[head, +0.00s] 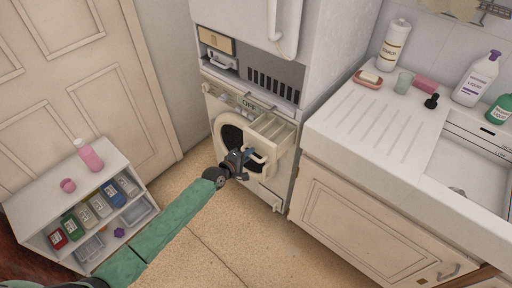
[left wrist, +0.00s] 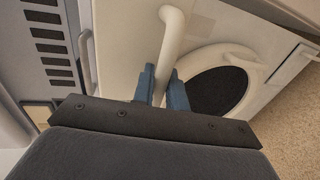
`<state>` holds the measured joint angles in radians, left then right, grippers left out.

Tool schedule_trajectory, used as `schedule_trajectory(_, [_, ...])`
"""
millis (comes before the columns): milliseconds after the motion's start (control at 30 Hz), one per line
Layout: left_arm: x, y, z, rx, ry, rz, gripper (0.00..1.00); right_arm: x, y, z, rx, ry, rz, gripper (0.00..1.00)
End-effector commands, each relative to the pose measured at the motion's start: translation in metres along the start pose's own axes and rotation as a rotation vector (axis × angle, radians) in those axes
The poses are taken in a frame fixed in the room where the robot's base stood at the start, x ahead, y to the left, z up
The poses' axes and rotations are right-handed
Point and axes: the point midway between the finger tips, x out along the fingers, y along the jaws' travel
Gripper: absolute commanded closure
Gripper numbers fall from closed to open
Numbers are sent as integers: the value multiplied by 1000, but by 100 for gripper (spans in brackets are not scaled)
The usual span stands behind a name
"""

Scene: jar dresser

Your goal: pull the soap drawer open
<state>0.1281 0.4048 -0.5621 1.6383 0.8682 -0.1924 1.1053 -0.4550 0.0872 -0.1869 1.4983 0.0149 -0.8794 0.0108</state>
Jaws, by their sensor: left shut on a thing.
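The soap drawer (head: 272,130) sticks out of the front of the white washing machine (head: 262,187), and its inner compartments show from above. My left gripper (head: 247,157) is at the drawer's front. In the left wrist view, its two blue fingers (left wrist: 161,88) are shut on the cream bar handle (left wrist: 170,45), one on each side of it. The round door with dark glass (left wrist: 222,82) lies just to the right of the fingers in that view. My right gripper is not in view.
A sink counter (head: 360,125) with bottles and a cupboard below (head: 355,215) stands close to the machine's right. The floor (head: 250,245) in front of the machine is clear.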

Motion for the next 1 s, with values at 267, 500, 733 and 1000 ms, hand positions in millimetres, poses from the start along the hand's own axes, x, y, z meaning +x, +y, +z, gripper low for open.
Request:
schedule_trajectory(267, [-9,-2,0,1,0,0,100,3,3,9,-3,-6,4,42])
schedule_trajectory(500, [-9,-2,0,1,0,0,80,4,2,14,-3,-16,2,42])
schedule_trajectory(733, [-8,-2,0,0,0,0,68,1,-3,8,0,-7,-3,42])
schedule_trajectory(1000, [-17,-3,0,0,0,1,68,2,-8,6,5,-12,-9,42])
